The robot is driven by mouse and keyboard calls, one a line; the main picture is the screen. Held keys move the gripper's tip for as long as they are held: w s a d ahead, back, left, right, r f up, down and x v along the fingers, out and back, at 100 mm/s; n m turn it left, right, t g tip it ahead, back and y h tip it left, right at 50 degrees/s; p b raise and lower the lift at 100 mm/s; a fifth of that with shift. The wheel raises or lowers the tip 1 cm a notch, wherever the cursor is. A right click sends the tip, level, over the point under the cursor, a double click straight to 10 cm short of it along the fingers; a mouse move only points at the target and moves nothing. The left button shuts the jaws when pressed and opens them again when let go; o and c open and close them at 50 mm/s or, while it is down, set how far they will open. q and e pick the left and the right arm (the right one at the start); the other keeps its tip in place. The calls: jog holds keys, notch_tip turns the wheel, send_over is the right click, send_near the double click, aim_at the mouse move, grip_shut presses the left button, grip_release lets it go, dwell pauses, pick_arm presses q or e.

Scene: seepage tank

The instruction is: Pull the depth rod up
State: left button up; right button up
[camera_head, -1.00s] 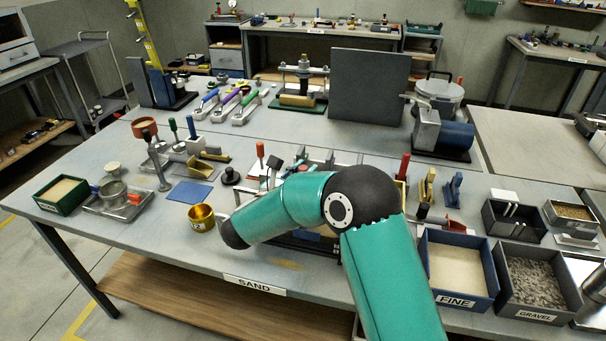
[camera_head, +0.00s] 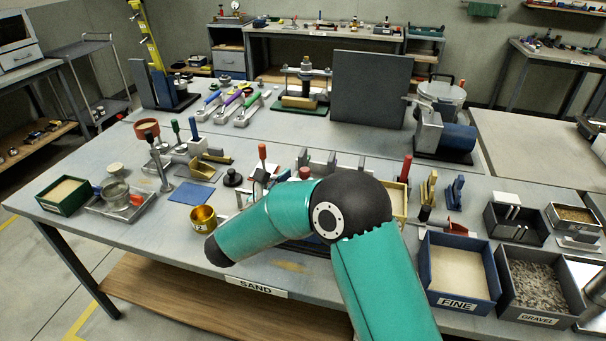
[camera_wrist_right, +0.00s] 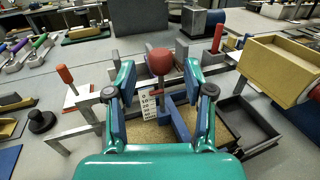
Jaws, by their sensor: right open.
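The depth rod shows in the right wrist view as a red ball knob (camera_wrist_right: 160,62) on a thin upright stem, next to a white scale plate (camera_wrist_right: 148,104). It stands over the tank (camera_wrist_right: 152,135), an open grey-walled box with brown sand-like fill. My right gripper (camera_wrist_right: 160,78) is open, its two teal and dark fingers on either side of the knob and stem, with gaps between. In the head view my teal right arm hides most of the tank and the gripper. My left gripper is in neither view.
An orange-handled tool (camera_wrist_right: 66,76) and a black knob (camera_wrist_right: 40,120) stand left of the fingers. A blue FINE box (camera_head: 458,270) and a GRAVEL box (camera_head: 537,288) stand at the bench's right front.

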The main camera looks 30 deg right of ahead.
jog(key=v, duration=0.7)
jog(key=shift+a, duration=0.25)
jog(key=shift+f, duration=0.1)
